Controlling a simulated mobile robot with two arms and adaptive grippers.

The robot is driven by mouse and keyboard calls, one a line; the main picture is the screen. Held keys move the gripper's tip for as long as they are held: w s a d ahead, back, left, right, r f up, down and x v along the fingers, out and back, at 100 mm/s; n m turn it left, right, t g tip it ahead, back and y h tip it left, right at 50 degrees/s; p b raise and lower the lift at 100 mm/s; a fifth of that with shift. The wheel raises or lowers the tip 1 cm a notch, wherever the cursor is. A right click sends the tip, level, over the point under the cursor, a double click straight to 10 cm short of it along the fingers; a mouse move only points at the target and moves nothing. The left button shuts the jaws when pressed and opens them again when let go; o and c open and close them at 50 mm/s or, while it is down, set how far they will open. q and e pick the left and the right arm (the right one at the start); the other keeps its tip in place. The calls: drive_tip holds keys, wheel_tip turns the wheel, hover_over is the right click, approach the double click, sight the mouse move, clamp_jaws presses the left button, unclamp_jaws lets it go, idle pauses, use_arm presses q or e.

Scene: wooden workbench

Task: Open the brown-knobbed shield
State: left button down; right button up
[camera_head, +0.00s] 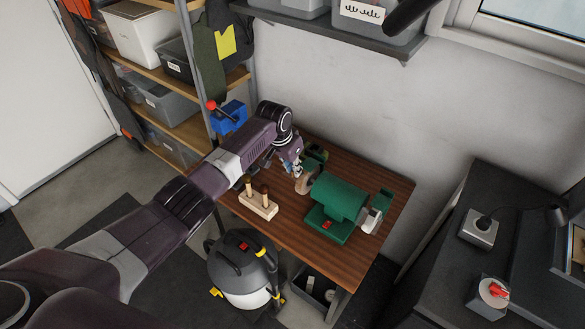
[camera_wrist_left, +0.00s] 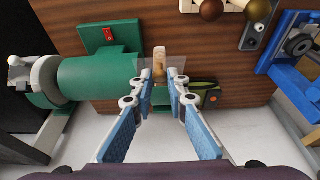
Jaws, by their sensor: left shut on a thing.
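A green bench grinder (camera_head: 338,200) stands on the wooden workbench (camera_head: 285,236); it also shows in the left wrist view (camera_wrist_left: 95,75). A tan wheel (camera_head: 307,180) is at its left end, and a grey wheel guard (camera_head: 368,220) is at its right end. My left gripper (camera_head: 297,172) is at the tan-wheel end. In the left wrist view its blue-padded fingers (camera_wrist_left: 163,82) are close together around a small thing in front of the tan wheel (camera_wrist_left: 159,62). This appears to be part of the brown-knobbed shield; the fingers largely hide it, and I cannot make out its knob.
A wooden block with upright handled tools (camera_head: 258,205) stands at the bench's near left. A blue vise (camera_head: 229,117) is at the far left corner. A vacuum cleaner (camera_head: 240,268) stands on the floor before the bench. The wall is close behind the grinder.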

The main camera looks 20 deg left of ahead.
use_arm(q)
drive_tip(key=c, duration=1.9)
unclamp_jaws()
drive_tip(key=shift+f, duration=0.1)
drive_tip(key=shift+c, duration=0.2)
drive_tip(key=v, duration=1.2)
